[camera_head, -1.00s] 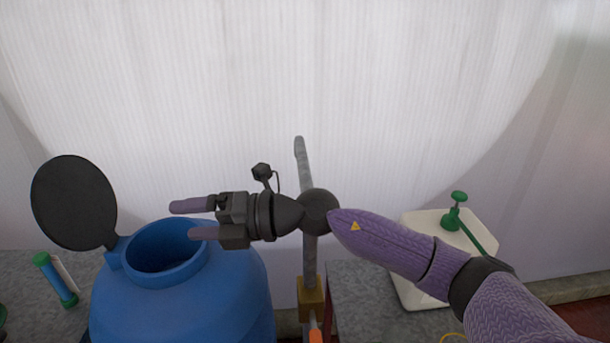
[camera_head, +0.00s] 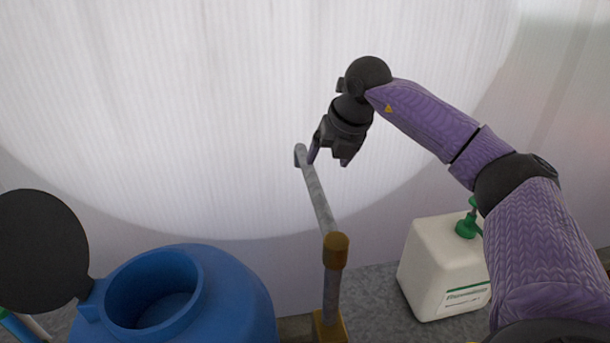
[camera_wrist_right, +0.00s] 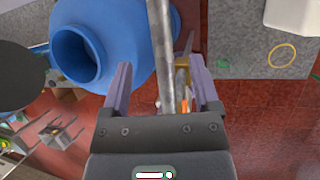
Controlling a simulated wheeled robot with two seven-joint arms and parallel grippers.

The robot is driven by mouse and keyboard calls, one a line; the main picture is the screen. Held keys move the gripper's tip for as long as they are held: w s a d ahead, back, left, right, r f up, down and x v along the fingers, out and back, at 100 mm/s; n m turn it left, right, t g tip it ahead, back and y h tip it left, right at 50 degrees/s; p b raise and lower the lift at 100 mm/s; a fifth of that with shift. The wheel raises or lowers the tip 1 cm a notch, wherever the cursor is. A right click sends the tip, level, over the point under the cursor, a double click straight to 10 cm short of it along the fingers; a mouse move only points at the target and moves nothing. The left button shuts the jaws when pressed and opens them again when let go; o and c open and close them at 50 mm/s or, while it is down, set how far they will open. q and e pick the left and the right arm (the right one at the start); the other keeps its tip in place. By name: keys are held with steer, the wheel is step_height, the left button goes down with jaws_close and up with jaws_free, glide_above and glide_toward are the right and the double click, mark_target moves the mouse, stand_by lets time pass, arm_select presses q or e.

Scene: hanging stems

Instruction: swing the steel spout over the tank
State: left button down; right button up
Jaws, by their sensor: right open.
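The steel spout (camera_head: 318,197) is a grey pipe on a brass joint (camera_head: 335,250), and it points away toward the back wall, to the right of the tank. The blue tank (camera_head: 235,300) stands at the lower left with its round mouth open and its black lid tipped back. My right gripper (camera_head: 328,160) is at the spout's far end, pointing down. In the right wrist view the spout (camera_wrist_right: 162,50) runs between the two spread fingers (camera_wrist_right: 160,90), with gaps showing on both sides. My left gripper is not in view.
The black lid (camera_head: 40,250) stands up at the tank's left. A white canister (camera_head: 440,270) with a green pump top is on the grey counter at the right. The space between spout and tank mouth looks clear.

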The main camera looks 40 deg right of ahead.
mark_target(317, 184)
steer(key=x, duration=0.4)
steer(key=p+x, duration=0.1)
steer(key=x, duration=0.4)
steer(key=shift+s+a, duration=0.15)
steer(key=shift+s, duration=0.1)
jaws_close()
stand_by(0.8)
